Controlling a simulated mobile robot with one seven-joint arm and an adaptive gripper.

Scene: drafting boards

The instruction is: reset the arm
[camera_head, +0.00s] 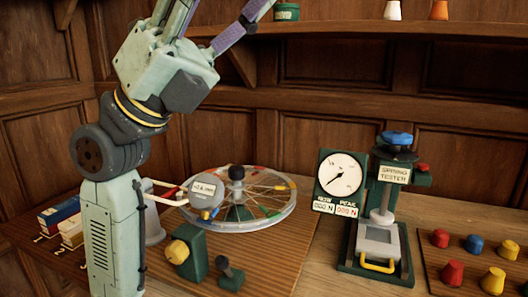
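My arm rises on the left side of the head view. My gripper (220,10) is at the top, pointing up, with its two purple-padded fingers spread apart. The upper ends of the fingers run to or past the top edge of the picture. I see nothing held in the part that shows. The gripper is above the bench, in front of the wood-panelled wall and near the shelf.
A spoked wheel (283,211) on a stand and a grey gauge (206,191) sit behind my arm. A spring tester (381,238) with a dial (341,174) stands right of centre. Coloured knobs (452,272) sit at right, small boxes (60,214) at left. A shelf (400,29) crosses above.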

